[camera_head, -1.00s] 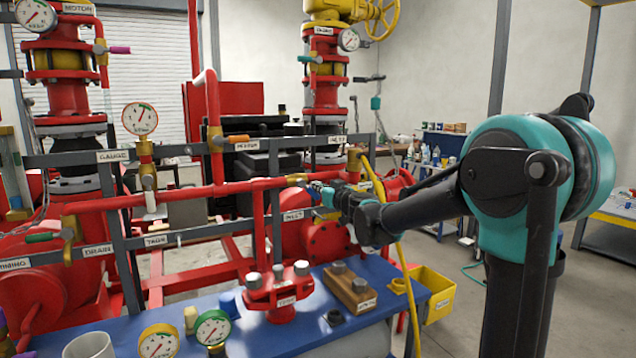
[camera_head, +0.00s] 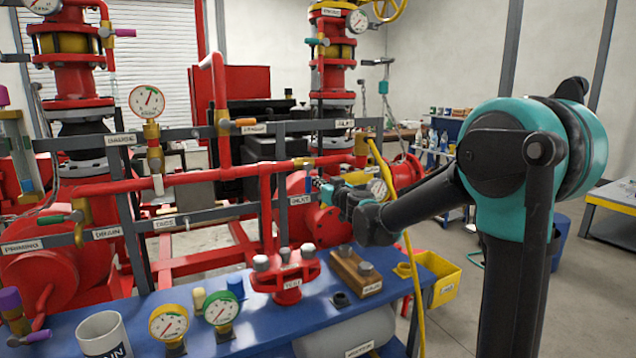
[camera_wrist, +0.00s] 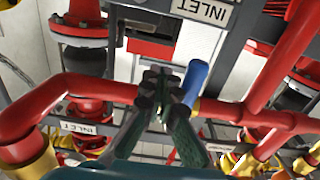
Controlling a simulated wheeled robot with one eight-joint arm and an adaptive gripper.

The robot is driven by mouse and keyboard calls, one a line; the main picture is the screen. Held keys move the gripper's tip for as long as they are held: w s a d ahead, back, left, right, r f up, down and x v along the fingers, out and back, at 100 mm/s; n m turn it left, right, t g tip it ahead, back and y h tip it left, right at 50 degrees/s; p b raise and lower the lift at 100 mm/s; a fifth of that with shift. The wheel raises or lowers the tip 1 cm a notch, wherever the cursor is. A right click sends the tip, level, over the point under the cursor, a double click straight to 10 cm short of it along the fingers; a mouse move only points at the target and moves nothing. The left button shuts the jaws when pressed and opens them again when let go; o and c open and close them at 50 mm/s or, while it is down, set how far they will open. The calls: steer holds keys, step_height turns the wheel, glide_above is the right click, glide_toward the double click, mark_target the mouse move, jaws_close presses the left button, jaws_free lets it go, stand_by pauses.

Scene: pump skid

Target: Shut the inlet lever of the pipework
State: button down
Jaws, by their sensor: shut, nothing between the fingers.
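The inlet lever has a blue handle (camera_wrist: 194,82) in the wrist view. It stands tilted on a brass valve fitting on a red pipe. In the head view the blue of the handle (camera_head: 316,184) shows only as a small patch by my gripper, above an INLET label (camera_head: 300,199). My gripper (camera_wrist: 160,78) is shut and empty, its dark fingers just left of the blue handle in the wrist view. I cannot tell whether they touch it. In the head view my gripper (camera_head: 325,188) is small and partly covers the valve.
A red pipe (camera_head: 200,180) and grey rails run beside the lever. A yellow hose (camera_head: 400,220) hangs right of my gripper, close to my forearm. Below is a blue bench (camera_head: 250,322) with gauges, a mug and a red flanged part. Open floor lies to the right.

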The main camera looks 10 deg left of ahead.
steer(key=v, duration=0.9)
steer(key=shift+w+d, duration=0.25)
steer(key=shift+d, duration=0.15)
stand_by(0.4)
steer(key=s+d+f+g+h, duration=0.25)
steer(key=s+d+f, duration=0.25)
steer(key=s+f, duration=0.35)
steer(key=s+d+f+g+h, duration=0.1)
steer(key=s+d+f+g, duration=0.35)
steer(key=s+f, duration=0.45)
steer(key=s+d+f+m+g+h, duration=0.3)
steer(key=s+d+f+m+h, duration=0.3)
steer(key=s+d+f, duration=0.7)
steer(key=d+f, duration=0.1)
steer(key=d, duration=0.2)
steer(key=shift+s+d+m+g, duration=0.25)
steer(key=shift+d+m+g, duration=0.15)
steer(key=shift+f+h, duration=0.15)
steer(key=shift+h, duration=0.1)
